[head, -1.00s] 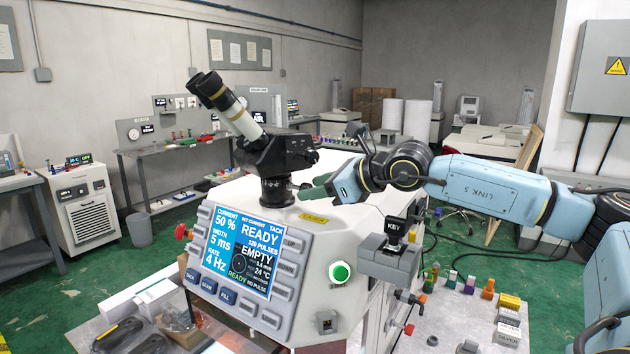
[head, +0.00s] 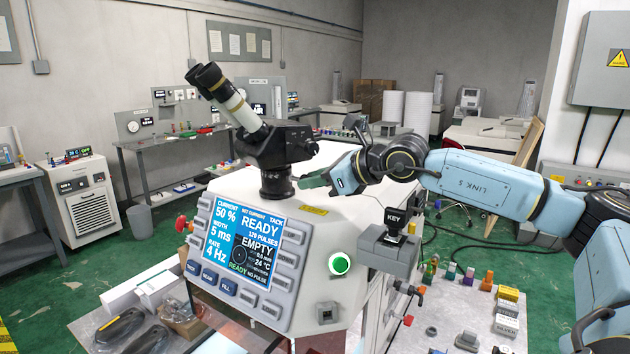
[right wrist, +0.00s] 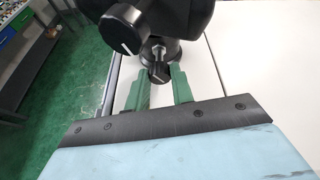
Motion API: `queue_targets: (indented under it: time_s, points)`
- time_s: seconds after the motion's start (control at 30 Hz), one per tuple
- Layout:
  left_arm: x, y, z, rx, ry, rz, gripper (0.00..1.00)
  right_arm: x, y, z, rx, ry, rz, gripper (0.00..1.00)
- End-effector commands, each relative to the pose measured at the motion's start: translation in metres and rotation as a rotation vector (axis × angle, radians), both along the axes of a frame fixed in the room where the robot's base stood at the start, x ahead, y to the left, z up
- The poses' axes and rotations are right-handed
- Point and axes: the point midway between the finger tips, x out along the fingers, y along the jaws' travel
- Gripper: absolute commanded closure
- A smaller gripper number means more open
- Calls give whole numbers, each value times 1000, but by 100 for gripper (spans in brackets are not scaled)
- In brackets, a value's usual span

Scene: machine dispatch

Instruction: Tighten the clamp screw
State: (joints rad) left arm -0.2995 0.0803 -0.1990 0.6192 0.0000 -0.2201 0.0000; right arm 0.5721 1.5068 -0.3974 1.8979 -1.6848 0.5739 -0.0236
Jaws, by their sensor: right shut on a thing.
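The black microscope (head: 275,145) stands on a column on top of the white welding machine (head: 345,215). The clamp screw (right wrist: 160,72), a small black knob with a pale mark, sticks out at the column's base in the right wrist view. My right gripper (head: 309,181) reaches in from the right at the column. In the right wrist view its green fingers (right wrist: 161,80) lie on either side of the knob, shut on it. In the head view the knob is hidden or too small to make out. My left gripper is not in view.
A larger black knob (right wrist: 122,42) sits just above the fingers. The machine's front has a lit screen (head: 240,240), a green button (head: 340,263) and a key switch box (head: 390,243). The white top behind the column is clear.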

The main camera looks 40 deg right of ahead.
Motion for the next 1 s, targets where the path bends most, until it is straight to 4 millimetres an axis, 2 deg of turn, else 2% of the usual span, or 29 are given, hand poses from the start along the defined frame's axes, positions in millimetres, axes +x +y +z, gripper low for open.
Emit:
queue_targets:
  time_s: [0.13,0.47,0.5,0.63,1.0]
  points:
    - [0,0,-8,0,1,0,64,1,-1,-2,68,19,-1,99]
    - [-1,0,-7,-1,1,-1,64,0,-1,-1,84,26,0,99]
    - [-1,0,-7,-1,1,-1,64,0,-1,-1,84,26,0,71]
    - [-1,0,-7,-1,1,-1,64,0,-1,-1,83,26,-1,54]
    - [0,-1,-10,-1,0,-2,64,-2,-2,0,81,24,-2,54]
